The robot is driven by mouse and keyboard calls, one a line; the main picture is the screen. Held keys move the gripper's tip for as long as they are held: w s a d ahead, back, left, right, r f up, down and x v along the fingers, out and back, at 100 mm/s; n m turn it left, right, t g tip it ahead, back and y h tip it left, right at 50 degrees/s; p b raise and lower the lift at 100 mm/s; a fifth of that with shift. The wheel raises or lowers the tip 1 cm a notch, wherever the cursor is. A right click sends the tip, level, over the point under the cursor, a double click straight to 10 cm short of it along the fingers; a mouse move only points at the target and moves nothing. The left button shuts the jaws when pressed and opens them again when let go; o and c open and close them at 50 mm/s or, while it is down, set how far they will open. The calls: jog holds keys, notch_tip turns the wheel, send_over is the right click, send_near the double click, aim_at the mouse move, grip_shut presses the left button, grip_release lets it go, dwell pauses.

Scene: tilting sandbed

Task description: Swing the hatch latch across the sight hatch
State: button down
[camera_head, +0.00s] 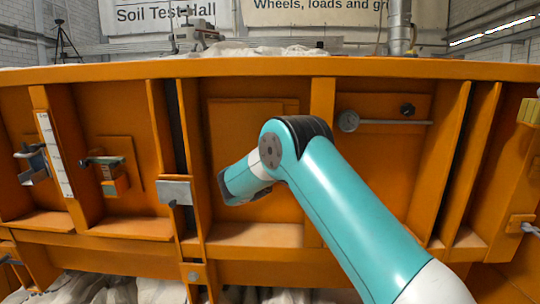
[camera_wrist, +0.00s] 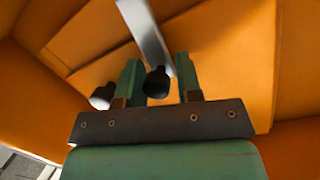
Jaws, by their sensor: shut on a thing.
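In the wrist view my gripper (camera_wrist: 159,82) has its two green fingers on either side of a black knob (camera_wrist: 157,83), shut on it. A flat silver bar, the hatch latch (camera_wrist: 148,35), runs from the top edge down to this knob. An orange panel, likely the sight hatch (camera_wrist: 215,60), lies behind the bar and fingers. In the head view a raised orange panel (camera_head: 245,115) shows above my wrist and looks like the same hatch. My arm hides the gripper, knob and latch there.
Upright orange ribs flank the bay. To the right is a thin rod (camera_head: 390,122) with a disc and a black knob. To the left are a bracket clamp (camera_head: 103,162) and a white scale strip (camera_head: 55,155).

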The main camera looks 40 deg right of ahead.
jog(key=shift+d+f+n, duration=0.1)
jog(key=shift+f+n, duration=0.2)
jog(key=shift+n, duration=0.1)
jog(key=c, duration=0.9)
grip_release()
jog(key=shift+c, duration=0.2)
jog(key=shift+r, duration=0.1)
jog(key=b+v, duration=1.3)
jog(key=v, duration=0.4)
jog(key=shift+f+b, duration=0.35)
jog(key=shift+s, duration=0.1)
